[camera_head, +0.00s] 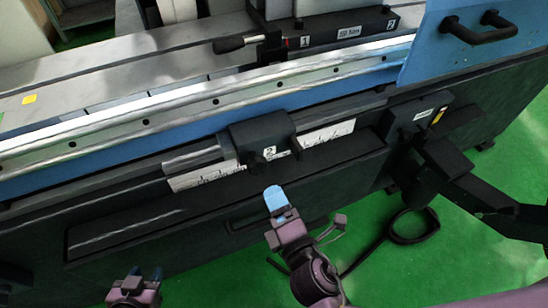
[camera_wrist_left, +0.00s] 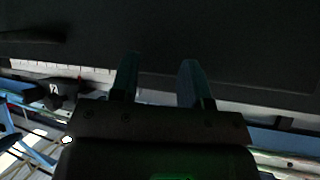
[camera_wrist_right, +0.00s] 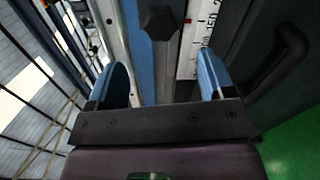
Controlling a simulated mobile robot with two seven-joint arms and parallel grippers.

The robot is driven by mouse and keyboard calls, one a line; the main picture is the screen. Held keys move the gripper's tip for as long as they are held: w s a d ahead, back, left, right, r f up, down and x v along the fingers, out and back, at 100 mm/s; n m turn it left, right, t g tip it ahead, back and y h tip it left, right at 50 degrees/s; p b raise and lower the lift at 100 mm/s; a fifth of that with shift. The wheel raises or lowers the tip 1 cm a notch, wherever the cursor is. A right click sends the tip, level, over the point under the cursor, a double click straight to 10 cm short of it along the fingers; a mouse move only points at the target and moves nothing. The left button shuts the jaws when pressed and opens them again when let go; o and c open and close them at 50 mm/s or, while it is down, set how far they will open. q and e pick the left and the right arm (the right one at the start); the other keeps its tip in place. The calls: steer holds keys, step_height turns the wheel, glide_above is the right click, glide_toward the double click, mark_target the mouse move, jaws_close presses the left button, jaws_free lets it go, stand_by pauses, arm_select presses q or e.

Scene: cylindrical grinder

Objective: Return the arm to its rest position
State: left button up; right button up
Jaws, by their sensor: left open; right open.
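My left gripper (camera_head: 146,272) is at the lower left of the head view, in front of the dark machine front. In the left wrist view, its two fingers (camera_wrist_left: 157,75) stand apart with nothing between them. My right gripper (camera_head: 275,198) is in front of the dark block marked 2 (camera_head: 262,138), with its blue fingers overlapping in the head view. In the right wrist view, its fingers (camera_wrist_right: 163,78) are spread and empty. A dark star-shaped knob (camera_wrist_right: 160,22) shows beyond and between them, apart from both fingers.
The grinder has a long metal rail (camera_head: 215,100), a lever with a black grip (camera_head: 232,43) and a blue cover with a handle (camera_head: 480,27). A dark bracket (camera_head: 470,180) juts out at right. A black cable (camera_head: 410,235) lies on the green floor (camera_head: 460,255).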

steer(key=s+d+f+m+g+h, duration=0.2)
steer(key=s+d+f+m, duration=0.3)
steer(key=d+m, duration=0.6)
steer(key=s+d+f+m+g+h+p, duration=0.1)
steer(key=s+d+f+m+g+h, duration=0.2)
steer(key=d+f+m, duration=0.4)
steer(key=s+d+m+g, duration=0.1)
steer(key=s+d+m, duration=0.1)
steer(key=d+m, duration=0.2)
steer(key=shift+d+h, duration=0.3)
steer(key=shift+d, duration=0.55)
